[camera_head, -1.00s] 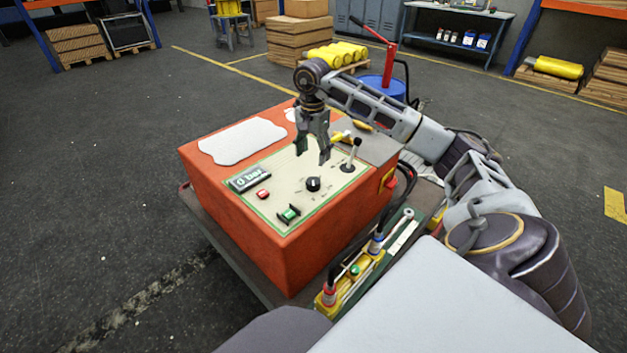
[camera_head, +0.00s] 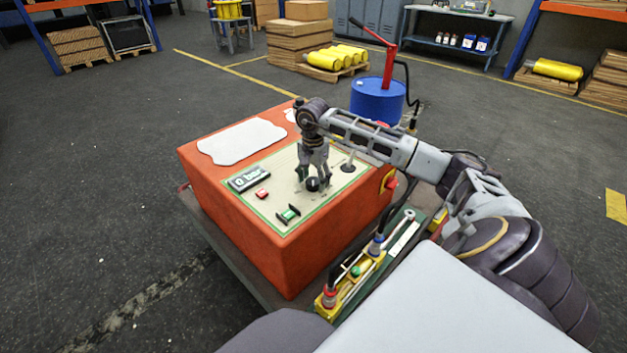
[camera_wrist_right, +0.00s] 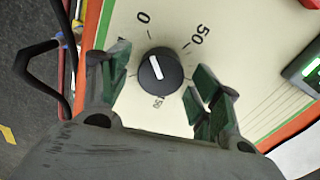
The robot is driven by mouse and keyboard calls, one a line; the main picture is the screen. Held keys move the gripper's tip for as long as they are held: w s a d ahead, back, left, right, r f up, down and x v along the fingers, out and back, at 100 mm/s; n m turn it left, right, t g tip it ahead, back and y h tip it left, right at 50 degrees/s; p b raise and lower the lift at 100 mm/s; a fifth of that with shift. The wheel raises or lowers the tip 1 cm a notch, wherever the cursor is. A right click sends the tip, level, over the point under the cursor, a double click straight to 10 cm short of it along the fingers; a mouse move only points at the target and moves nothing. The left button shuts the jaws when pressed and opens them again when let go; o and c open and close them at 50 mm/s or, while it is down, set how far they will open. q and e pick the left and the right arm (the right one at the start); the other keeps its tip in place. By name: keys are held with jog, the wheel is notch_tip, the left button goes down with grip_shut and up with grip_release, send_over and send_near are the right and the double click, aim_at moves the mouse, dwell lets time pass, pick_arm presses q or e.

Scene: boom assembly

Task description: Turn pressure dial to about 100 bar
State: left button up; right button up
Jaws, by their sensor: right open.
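The pressure dial (camera_head: 313,185) is a round black knob on the cream panel (camera_head: 288,195) of the orange box. In the right wrist view the dial (camera_wrist_right: 160,72) has a white pointer line directed roughly at the 0 mark (camera_wrist_right: 143,18). The 50 mark (camera_wrist_right: 200,34) is to its upper right; a smaller mark below it looks like 150. My right gripper (camera_head: 312,180) points down over the dial. Its open green-padded fingers (camera_wrist_right: 157,84) stand on either side of the knob, apparently with gaps. The display (camera_head: 250,178) seems to read 0 bar. My left gripper is out of view.
A red button (camera_head: 262,194), a green switch (camera_head: 288,213) and a lever (camera_head: 348,161) sit near the dial on the panel. A red knob is on the box's right side (camera_head: 390,183). A blue drum (camera_head: 377,100) stands behind. The left floor is clear.

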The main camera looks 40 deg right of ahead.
jog(key=shift+f, duration=0.1)
jog(key=c, duration=1)
jog(key=shift+c, duration=0.2)
